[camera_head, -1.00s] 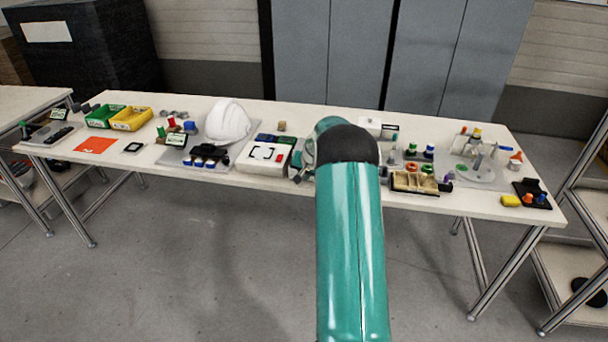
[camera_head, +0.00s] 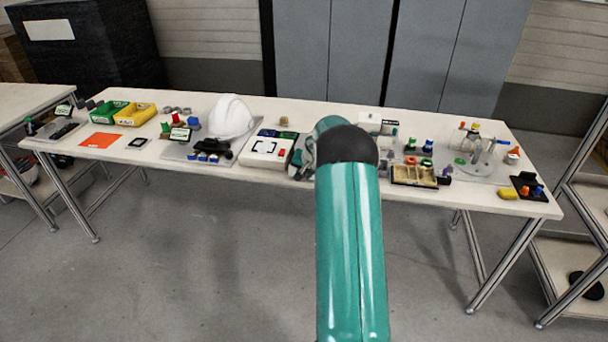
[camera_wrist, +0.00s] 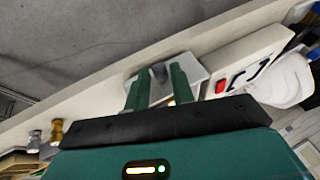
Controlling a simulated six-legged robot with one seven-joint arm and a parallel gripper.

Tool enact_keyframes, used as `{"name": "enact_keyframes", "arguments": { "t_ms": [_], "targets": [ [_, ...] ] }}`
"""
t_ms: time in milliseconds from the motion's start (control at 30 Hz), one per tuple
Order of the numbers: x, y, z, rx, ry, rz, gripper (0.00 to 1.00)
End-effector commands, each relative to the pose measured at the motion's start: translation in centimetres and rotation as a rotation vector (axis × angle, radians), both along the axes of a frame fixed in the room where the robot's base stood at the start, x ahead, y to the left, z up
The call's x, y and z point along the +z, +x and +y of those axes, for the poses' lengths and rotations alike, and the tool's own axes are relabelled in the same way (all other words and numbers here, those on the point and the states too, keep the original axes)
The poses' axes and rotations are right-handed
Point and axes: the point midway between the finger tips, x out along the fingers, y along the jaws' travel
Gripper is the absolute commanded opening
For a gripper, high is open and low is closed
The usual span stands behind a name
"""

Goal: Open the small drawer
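In the wrist view my gripper (camera_wrist: 159,72) has its two green fingers apart over a small light-grey box (camera_wrist: 194,74) near the table edge. This looks like the small drawer, though I cannot be sure. A dark grey knob-like piece (camera_wrist: 158,75) shows between the fingertips, with gaps on both sides. I cannot tell whether it touches them. The inside of the box is mostly hidden by my fingers and palm. In the head view my arm hides most of this place, and my fingers cannot be made out.
A white device with a red button (camera_head: 266,150) stands beside the grey box, also in the wrist view (camera_wrist: 244,60). A white helmet (camera_head: 231,117) lies further left. A tan compartment tray (camera_head: 414,176) and small bottles stand to the right. Floor is open before the table (camera_head: 500,205).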

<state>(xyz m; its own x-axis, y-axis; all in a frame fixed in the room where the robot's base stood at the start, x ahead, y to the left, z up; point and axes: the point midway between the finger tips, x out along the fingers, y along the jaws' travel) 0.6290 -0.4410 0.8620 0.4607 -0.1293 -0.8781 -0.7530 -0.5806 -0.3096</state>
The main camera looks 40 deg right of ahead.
Motion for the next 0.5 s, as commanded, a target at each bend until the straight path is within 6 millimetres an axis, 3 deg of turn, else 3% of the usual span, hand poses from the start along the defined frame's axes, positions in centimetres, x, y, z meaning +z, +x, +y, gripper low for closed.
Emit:
{"name": "enact_keyframes", "arguments": {
  "t_ms": [333,500],
  "targets": [
    [0.0,-0.1,0.1,0.000,0.000,0.000,0.37],
    [1.3,-0.8,0.3,0.000,-0.001,-0.001,0.37]
  ]
}}
